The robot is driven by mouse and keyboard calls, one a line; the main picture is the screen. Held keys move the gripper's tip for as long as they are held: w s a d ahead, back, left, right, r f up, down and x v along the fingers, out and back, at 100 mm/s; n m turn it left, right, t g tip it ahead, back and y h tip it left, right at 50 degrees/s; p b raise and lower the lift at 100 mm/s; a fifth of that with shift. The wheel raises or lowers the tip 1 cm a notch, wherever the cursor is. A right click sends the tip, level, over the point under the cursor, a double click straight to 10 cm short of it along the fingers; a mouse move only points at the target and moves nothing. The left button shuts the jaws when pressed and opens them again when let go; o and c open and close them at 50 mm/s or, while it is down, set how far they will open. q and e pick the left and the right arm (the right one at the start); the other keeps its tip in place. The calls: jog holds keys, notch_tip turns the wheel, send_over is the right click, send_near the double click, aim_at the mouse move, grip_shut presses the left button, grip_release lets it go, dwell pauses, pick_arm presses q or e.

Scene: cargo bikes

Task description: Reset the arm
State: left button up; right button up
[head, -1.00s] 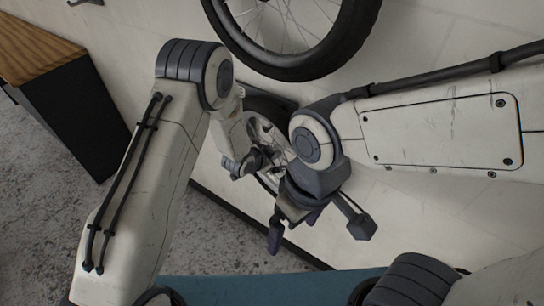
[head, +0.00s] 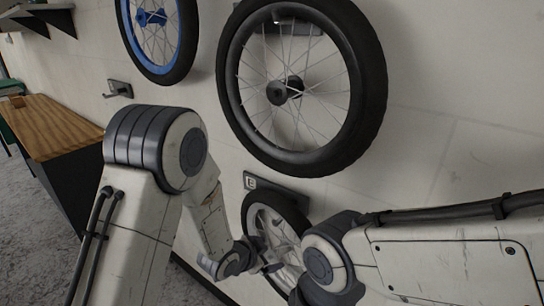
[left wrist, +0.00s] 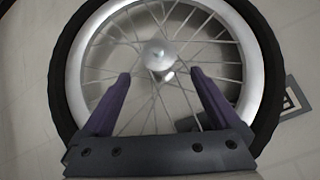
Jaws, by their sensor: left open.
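My left arm (head: 130,215) comes in from the left and bends down at its elbow toward a small silver-rimmed wheel (head: 252,222). My left gripper (head: 272,267) is in front of this wheel, small and partly hidden in the head view. In the left wrist view my left gripper (left wrist: 160,76) is open, its two purple fingers apart with nothing between them. The silver-rimmed wheel (left wrist: 74,75) is behind the fingers, its hub showing between the tips. I cannot tell whether the fingers touch it. My right arm (head: 430,262) comes in from the right; its gripper is not in view.
A large black wheel (head: 237,95) and a blue-rimmed wheel (head: 190,45) hang on the pale wall. An empty wall hook (head: 118,89) is left of them. A wood-topped cabinet (head: 55,125) stands at the left. Grey floor (head: 45,190) shows beside it.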

aim_at(281, 251)
pick_arm(q)
jog(key=p+x, duration=0.1)
jog(key=x, duration=0.9)
jog(key=shift+f+p, duration=0.15)
jog(key=shift+p, duration=0.2)
jog(key=shift+w+r+p, duration=0.1)
jog(key=shift+r+p, duration=0.2)
jog(key=shift+p, duration=0.15)
jog(key=shift+s+a+r+p, duration=0.25)
jog(key=shift+s+r+p, duration=0.15)
